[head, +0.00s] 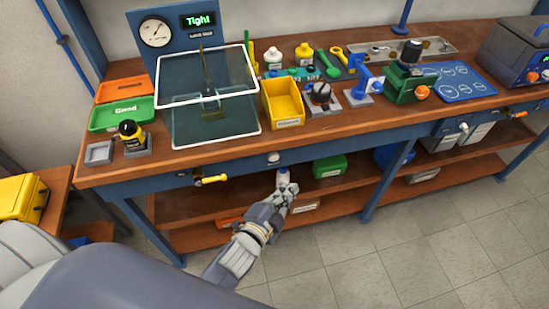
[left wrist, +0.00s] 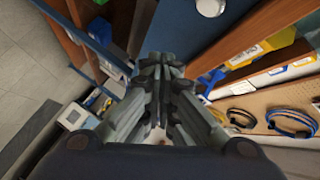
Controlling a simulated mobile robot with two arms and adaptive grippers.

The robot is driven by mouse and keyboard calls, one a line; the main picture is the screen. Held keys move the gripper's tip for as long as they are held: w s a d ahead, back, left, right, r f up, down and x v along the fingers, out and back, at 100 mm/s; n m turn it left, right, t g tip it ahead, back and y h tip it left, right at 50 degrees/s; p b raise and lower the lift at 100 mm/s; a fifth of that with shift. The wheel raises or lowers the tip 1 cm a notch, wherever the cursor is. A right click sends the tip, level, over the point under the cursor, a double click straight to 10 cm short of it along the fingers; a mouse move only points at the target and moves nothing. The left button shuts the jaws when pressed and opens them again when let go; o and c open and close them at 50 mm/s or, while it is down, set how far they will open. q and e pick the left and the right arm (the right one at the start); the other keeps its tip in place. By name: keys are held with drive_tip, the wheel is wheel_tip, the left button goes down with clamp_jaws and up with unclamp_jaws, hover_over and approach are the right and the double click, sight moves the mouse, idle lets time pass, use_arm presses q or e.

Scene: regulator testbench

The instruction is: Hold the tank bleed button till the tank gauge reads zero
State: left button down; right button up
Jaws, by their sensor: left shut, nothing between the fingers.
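A round white button (head: 273,157) sits on the blue front rail of the workbench, below the tabletop edge. A round white disc (left wrist: 211,7), which looks like the same button, shows at the top of the left wrist view. My left gripper (head: 284,186) is shut and empty, in front of the rail and a little below and right of the button, apart from it in the picture. Its closed fingers (left wrist: 163,62) also fill the middle of the wrist view. A round dial gauge (head: 155,31) is on the blue back panel; its reading is too small to tell. My right gripper is out of view.
A yellow-handled valve (head: 210,180) sticks out of the rail left of the button. A glass-walled tank (head: 190,140) and a yellow bin (head: 283,103) stand on the bench above. A lower shelf holds a green bin (head: 329,166). The floor in front is clear.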

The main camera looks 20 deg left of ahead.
sight(274, 157)
use_arm(q)
drive_tip(key=w+a, duration=0.4)
drive_tip(key=w, duration=0.2)
drive_tip(key=shift+w+a, duration=0.2)
idle(1.4)
drive_tip(key=shift+w+a, duration=0.25)
drive_tip(key=shift+w, duration=0.1)
drive_tip(key=shift+w+a, duration=0.3)
drive_tip(key=shift+w, duration=0.1)
idle(2.5)
drive_tip(key=shift+s+d+p, duration=0.45)
drive_tip(key=shift+s+d, duration=0.1)
drive_tip(key=shift+s, duration=0.2)
